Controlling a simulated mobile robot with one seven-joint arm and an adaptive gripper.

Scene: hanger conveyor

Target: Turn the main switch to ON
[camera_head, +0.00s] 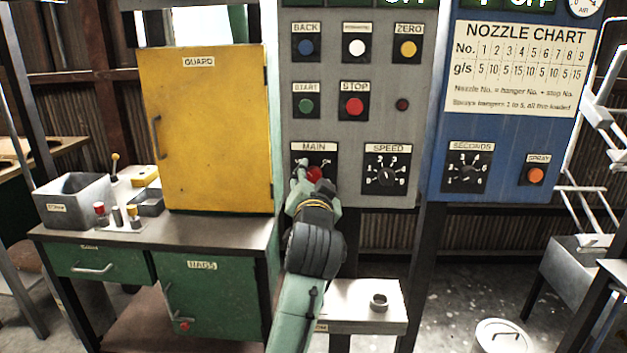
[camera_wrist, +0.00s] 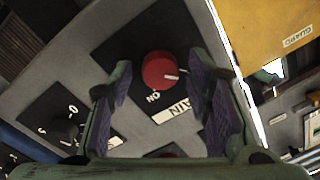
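The main switch is a red round knob on a black plate under the MAIN label, on the grey panel. In the head view the knob (camera_head: 315,174) is partly hidden by my gripper (camera_head: 311,182). In the wrist view the knob (camera_wrist: 158,66) shows whole, with a white pointer mark aimed right, away from the ON label (camera_wrist: 153,97) just below it. My gripper (camera_wrist: 160,85) is open, one finger on each side of the knob with gaps between. Whether the fingertips reach level with the knob is unclear. The OFF label cannot be made out.
The SPEED dial (camera_head: 387,175) sits right of the main switch. START (camera_head: 306,105) and STOP (camera_head: 354,105) buttons are above. A yellow guard door (camera_head: 208,130) stands left, and a blue nozzle panel (camera_head: 505,140) right. A small white table (camera_head: 365,310) stands below.

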